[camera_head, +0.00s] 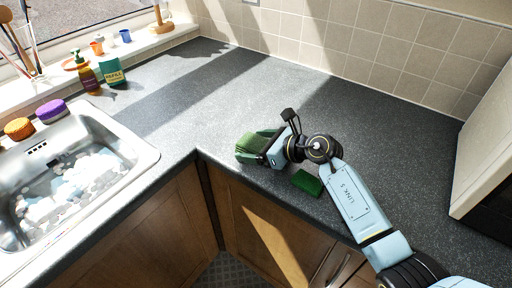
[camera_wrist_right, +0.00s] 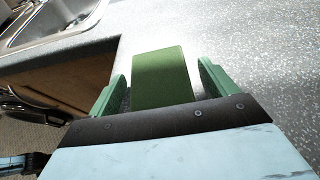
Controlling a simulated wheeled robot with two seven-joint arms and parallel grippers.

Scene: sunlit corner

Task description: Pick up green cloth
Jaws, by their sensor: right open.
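A flat olive-green cloth (camera_head: 250,142) lies on the grey counter near its front edge, by the inner corner. My right gripper (camera_head: 262,146) is low over the counter at the cloth. In the right wrist view the cloth (camera_wrist_right: 160,78) lies between the two green fingers of my open right gripper (camera_wrist_right: 162,88), with a gap visible on each side. Whether the fingers reach down to the counter is hard to tell. My left gripper is in neither view.
A darker green block (camera_head: 307,183) lies on the counter beside my right forearm. A steel sink (camera_head: 128,142) is at the left, with an orange sponge (camera_head: 18,128) and a purple sponge (camera_head: 50,111) behind it. A pale box-like appliance (camera_head: 485,150) stands at the right.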

